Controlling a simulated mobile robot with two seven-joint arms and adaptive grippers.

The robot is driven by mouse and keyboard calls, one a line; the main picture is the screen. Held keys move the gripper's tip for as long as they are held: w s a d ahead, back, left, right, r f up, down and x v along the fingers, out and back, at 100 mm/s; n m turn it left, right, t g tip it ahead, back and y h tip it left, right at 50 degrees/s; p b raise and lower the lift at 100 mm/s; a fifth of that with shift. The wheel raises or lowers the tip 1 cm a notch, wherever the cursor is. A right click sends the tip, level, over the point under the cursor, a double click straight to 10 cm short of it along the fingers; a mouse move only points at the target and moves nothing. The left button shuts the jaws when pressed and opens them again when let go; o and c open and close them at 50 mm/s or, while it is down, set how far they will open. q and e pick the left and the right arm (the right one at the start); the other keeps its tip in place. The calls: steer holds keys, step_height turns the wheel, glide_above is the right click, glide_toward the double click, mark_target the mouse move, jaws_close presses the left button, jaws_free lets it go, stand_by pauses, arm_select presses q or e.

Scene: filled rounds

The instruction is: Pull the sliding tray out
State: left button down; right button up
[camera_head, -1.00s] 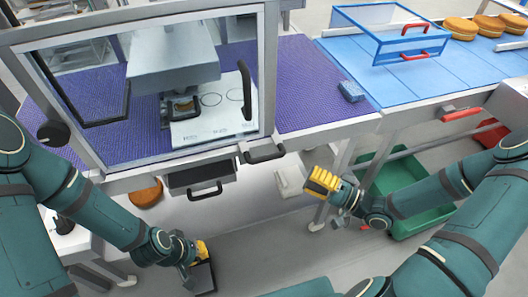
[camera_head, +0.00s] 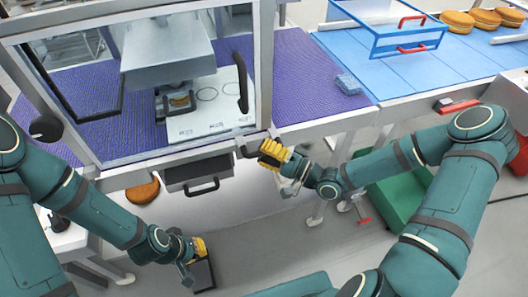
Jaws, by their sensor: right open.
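The white sliding tray (camera_head: 225,112), marked with circles, lies inside the machine behind the clear door. A small dark holder (camera_head: 181,101) with a round brown piece sits at its left part. A black handle (camera_head: 247,147) is on the front edge below the door's right corner; I cannot tell if it belongs to the tray. My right gripper (camera_head: 271,153), with yellow fingers, is open at this handle and covers its right part; contact is unclear. My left gripper (camera_head: 200,247) hangs low at the left, away from the tray; its jaw opening cannot be made out.
A framed clear door (camera_head: 262,70) with a black handle stands in front of the tray. A dark drawer (camera_head: 199,170) with a handle is below.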

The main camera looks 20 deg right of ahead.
steer(key=shift+o, duration=0.2)
steer(key=shift+w+a, duration=0.1)
jaws_close()
